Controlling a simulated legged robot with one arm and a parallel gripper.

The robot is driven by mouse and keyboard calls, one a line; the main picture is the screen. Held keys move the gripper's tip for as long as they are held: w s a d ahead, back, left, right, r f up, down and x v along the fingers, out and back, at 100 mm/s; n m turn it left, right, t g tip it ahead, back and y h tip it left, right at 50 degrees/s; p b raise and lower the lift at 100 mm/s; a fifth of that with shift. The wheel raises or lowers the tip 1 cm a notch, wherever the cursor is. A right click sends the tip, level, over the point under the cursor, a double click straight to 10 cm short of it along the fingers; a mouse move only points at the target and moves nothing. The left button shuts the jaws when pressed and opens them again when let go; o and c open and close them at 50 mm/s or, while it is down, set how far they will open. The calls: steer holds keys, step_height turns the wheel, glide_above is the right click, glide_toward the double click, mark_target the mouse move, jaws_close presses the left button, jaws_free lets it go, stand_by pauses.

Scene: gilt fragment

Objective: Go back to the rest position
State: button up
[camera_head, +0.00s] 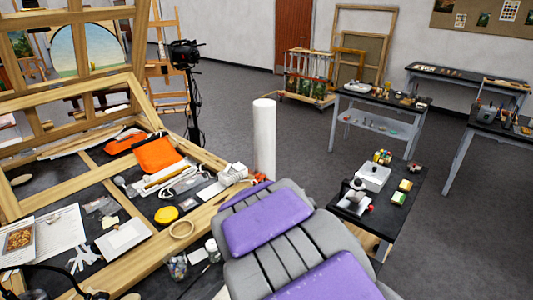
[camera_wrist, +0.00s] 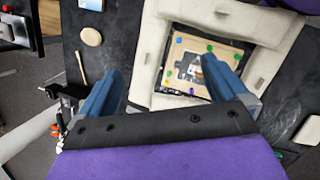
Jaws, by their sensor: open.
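My gripper (camera_wrist: 162,66) shows in the wrist view with its two blue fingers spread apart and nothing between them. Beyond the fingers, a small tan board (camera_wrist: 190,75) with coloured pins around a dark, pale-marked piece lies inside a pale padded frame (camera_wrist: 158,35). The right finger covers part of the board and frame. I cannot tell how far the fingers are above them. In the head view my grey and purple arm fills the lower middle, and the gripper's fingers cannot be made out there.
A wooden easel frame (camera_head: 150,98) and a cluttered worktable with an orange cloth (camera_head: 158,154) stand at left. A white cylinder (camera_head: 264,140) rises behind my arm. A small black table (camera_head: 408,205) with boxes stands at right. Open grey floor (camera_head: 300,130) lies beyond.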

steer(key=s+d+m+g+y+b, duration=0.1)
steer(key=s+m, duration=0.3)
steer(key=s, duration=0.4)
steer(key=s+d+m+y+b, duration=0.1)
steer(key=s+d+m+b, duration=0.2)
steer(key=s, duration=0.5)
steer(key=s+d+m+g+y+b, duration=0.1)
steer(key=s+d+m+b, duration=0.1)
steer(key=s+d+m, duration=0.2)
steer(key=s+m, duration=0.3)
steer(key=s, duration=0.1)
steer(key=shift+s+d+r+g+y+b, duration=0.15)
steer(key=shift+s+d+g+y+b, duration=0.15)
steer(key=shift+s+y+b, duration=0.1)
